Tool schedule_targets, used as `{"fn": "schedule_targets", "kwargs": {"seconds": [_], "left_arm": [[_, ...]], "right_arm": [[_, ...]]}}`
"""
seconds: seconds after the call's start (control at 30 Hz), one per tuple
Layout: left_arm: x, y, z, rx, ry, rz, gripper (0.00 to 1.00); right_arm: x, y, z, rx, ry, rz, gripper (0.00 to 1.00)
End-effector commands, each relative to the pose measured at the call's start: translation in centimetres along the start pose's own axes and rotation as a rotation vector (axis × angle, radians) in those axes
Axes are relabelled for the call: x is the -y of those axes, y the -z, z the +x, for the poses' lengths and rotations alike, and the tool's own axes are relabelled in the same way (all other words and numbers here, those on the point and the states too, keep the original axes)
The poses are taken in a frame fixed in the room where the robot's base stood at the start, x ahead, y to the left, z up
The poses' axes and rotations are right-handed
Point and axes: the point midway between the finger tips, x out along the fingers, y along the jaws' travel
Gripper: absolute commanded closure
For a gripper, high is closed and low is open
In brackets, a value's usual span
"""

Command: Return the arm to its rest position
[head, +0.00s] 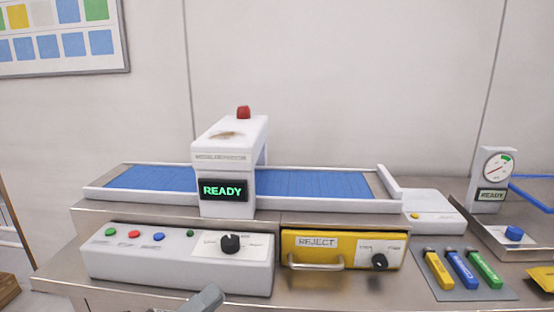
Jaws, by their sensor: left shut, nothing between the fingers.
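My left gripper (207,299) shows only as a small grey tip at the bottom edge, in front of the white control box. It is shut and holds nothing. It appears apart from the control box, though the gap is hard to judge. The rest of my left arm is out of the picture. My right gripper is not in view.
Behind the tip stand the control box (180,272) with buttons and a dial, and a yellow REJECT drawer (330,262), shut. Beyond is a blue conveyor (310,182) under a white detector arch (228,150) reading READY. Yellow, blue and green tools (464,269) lie right.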

Motion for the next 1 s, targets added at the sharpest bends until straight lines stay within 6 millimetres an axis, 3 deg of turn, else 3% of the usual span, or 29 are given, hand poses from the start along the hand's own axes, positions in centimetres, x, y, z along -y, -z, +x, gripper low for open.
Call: {"fn": "schedule_targets", "kwargs": {"seconds": [0.1,0.23,0.4,0.5,0.6,0.7,1.0], "left_arm": [[-4.4,-2.0,-3.8,0.282,-0.091,-0.395,1.0],[-10.2,-2.2,-9.8,0.602,-0.185,-0.803,1.0],[-16.4,1.1,-18.6,0.996,-0.282,-1.25,1.0],[-18.3,3.5,-22.4,1.159,-0.314,-1.417,1.0],[-19.3,5.2,-24.6,1.258,-0.332,-1.513,1.0],[-19.7,6.0,-25.6,1.302,-0.339,-1.555,1.0],[-19.8,6.1,-25.6,1.306,-0.34,-1.56,1.0]], "right_arm": [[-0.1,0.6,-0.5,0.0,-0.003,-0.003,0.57],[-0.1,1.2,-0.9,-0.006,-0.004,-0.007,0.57],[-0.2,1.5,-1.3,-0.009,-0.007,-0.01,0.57],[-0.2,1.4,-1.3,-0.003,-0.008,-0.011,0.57],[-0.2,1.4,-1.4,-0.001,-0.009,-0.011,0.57],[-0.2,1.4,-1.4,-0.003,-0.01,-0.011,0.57],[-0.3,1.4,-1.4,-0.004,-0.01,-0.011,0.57]]}}
